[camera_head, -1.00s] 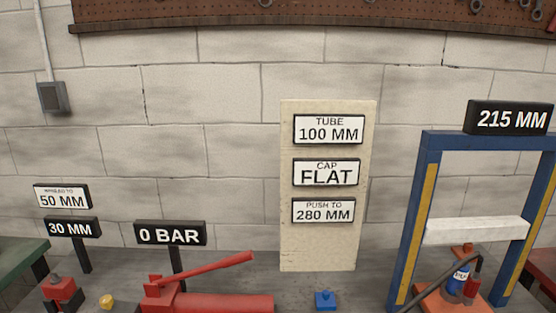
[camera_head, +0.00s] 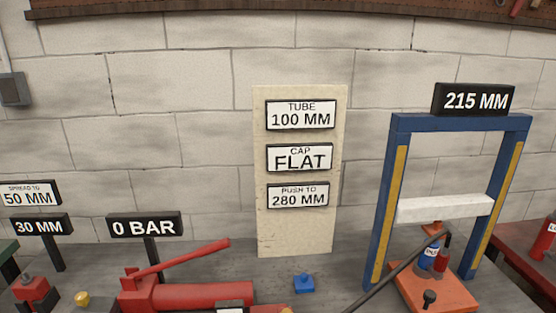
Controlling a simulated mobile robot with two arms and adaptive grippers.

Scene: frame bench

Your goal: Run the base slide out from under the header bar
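The blue press frame (camera_head: 392,170) stands at the right of the bench, with a black 215 MM sign (camera_head: 473,100) on top. The white header bar (camera_head: 444,207) spans between its posts. The orange base slide (camera_head: 455,292) lies low at the frame's foot and reaches forward of it. A small blue and red cylinder (camera_head: 430,256) stands on the slide, with its orange top just below the bar. A black knob (camera_head: 429,298) stands on the slide's near part. A dark hose or rod runs from the cylinder toward the lower left. Neither gripper shows.
A red hand pump (camera_head: 200,294) with a raised lever and a 0 BAR sign (camera_head: 144,226) lies left of centre. A small blue block (camera_head: 304,283) sits in front of the instruction board (camera_head: 296,236). A red spreader (camera_head: 35,291) is at far left. A red-topped table (camera_head: 510,250) is at right.

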